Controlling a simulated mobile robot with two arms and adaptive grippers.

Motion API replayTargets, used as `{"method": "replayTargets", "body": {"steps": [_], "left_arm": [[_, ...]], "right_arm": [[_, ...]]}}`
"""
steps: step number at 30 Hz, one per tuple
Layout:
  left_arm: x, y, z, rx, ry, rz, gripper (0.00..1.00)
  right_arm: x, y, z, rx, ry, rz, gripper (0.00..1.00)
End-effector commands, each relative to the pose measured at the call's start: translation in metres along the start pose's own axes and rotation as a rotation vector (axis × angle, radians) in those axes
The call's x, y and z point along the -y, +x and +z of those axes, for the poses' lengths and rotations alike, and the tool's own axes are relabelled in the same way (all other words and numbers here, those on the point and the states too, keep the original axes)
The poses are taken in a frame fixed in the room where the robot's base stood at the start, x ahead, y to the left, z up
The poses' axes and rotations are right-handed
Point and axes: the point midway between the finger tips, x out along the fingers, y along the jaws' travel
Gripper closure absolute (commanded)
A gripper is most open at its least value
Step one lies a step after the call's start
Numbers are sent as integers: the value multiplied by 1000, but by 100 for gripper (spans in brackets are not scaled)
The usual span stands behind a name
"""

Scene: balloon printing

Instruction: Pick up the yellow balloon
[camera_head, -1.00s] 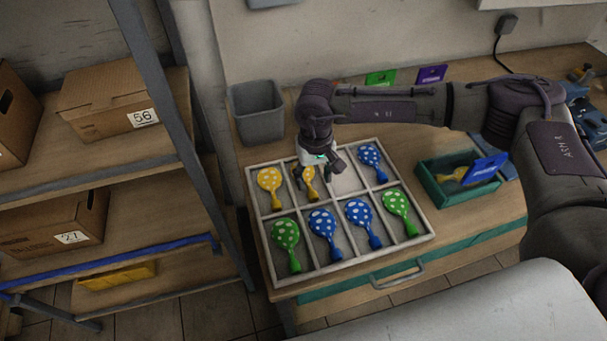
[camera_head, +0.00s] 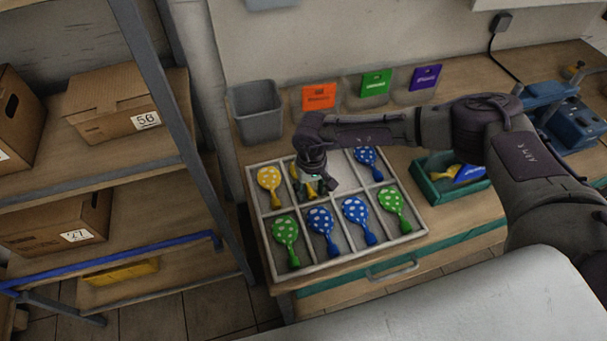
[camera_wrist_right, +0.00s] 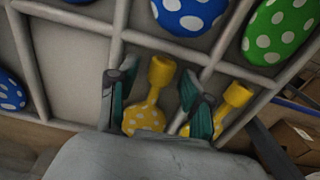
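My right gripper (camera_head: 314,184) is over the tray's back row, at the second compartment from the left. In the right wrist view its two fingers (camera_wrist_right: 156,88) stand apart, one on each side of a yellow balloon with white dots (camera_wrist_right: 146,112). In the head view this yellow balloon (camera_head: 296,172) is mostly hidden by the gripper. A second yellow balloon (camera_head: 269,179) lies in the back left compartment; in the right wrist view it (camera_wrist_right: 234,97) is just outside the right finger. I cannot tell whether the fingers touch the balloon. My left gripper is not in view.
The divided tray (camera_head: 341,262) also holds blue balloons (camera_head: 321,221) and green balloons (camera_head: 285,230). A teal box (camera_head: 428,187) with a yellow item and blue card stands right. A grey bin (camera_head: 257,112) and orange, green and purple cards are behind. A shelf (camera_head: 196,150) stands left.

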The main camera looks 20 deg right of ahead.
Motion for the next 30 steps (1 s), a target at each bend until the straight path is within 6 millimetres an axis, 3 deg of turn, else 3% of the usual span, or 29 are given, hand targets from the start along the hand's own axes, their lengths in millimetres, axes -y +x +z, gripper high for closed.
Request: {"method": "replayTargets", "body": {"steps": [1, 5, 6, 20, 26, 30], "left_arm": [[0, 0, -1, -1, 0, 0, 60], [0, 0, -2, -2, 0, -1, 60], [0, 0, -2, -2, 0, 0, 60], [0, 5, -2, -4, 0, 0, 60], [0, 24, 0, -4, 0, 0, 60], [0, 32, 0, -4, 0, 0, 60]], "right_arm": [[0, 0, 0, 0, 0, 0, 64], [0, 0, 0, 0, 1, 0, 85], [0, 0, 0, 0, 1, 0, 86], [-1, -7, -1, -1, 1, 0, 87], [-1, -38, -2, -7, 1, -2, 87], [-20, -56, 25, -2, 1, 0, 87]]}}
